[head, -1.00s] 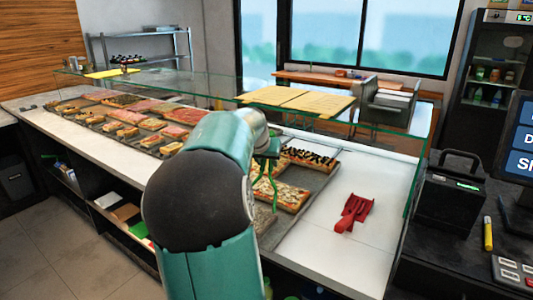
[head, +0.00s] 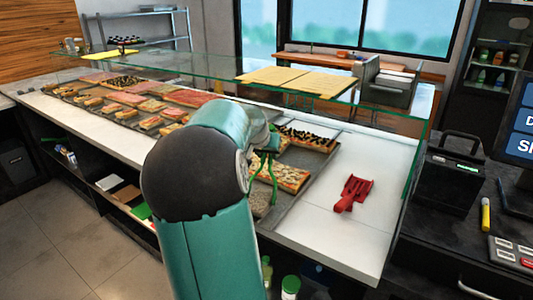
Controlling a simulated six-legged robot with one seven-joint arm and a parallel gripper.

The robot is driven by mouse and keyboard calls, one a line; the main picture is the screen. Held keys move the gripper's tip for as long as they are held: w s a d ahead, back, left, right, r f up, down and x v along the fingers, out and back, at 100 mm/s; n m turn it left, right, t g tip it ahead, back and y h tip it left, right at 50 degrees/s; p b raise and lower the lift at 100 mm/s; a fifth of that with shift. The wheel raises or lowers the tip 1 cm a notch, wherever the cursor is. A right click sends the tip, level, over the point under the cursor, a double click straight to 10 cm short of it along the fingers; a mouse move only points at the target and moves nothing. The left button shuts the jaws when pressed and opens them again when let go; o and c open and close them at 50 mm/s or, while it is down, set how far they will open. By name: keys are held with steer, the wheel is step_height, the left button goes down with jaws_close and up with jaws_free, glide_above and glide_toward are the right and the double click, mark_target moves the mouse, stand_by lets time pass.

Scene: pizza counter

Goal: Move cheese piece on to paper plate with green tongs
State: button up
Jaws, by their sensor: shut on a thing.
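My gripper (head: 267,150) is shut on the green tongs (head: 273,180), which hang down over the front tray (head: 272,221). The tongs' tips are low over the tray beside a pale, cheese-topped pizza piece (head: 290,178); I cannot tell whether they touch it. A pizza piece with dark toppings (head: 308,140) lies behind it. Flat yellow paper sheets (head: 290,80), possibly the paper plates, lie on the glass shelf above the counter. My arm hides part of the tray and nearby food.
A red scoop-like tool (head: 354,193) lies on the bare white counter (head: 345,233) right of the tray. The glass shelf (head: 215,78) runs above the food. Several pizza pieces (head: 135,98) fill trays at left. A black box (head: 449,175) stands at right.

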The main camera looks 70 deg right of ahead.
jaws_close()
step_height(320, 180, up, 12)
stand_by(0.7)
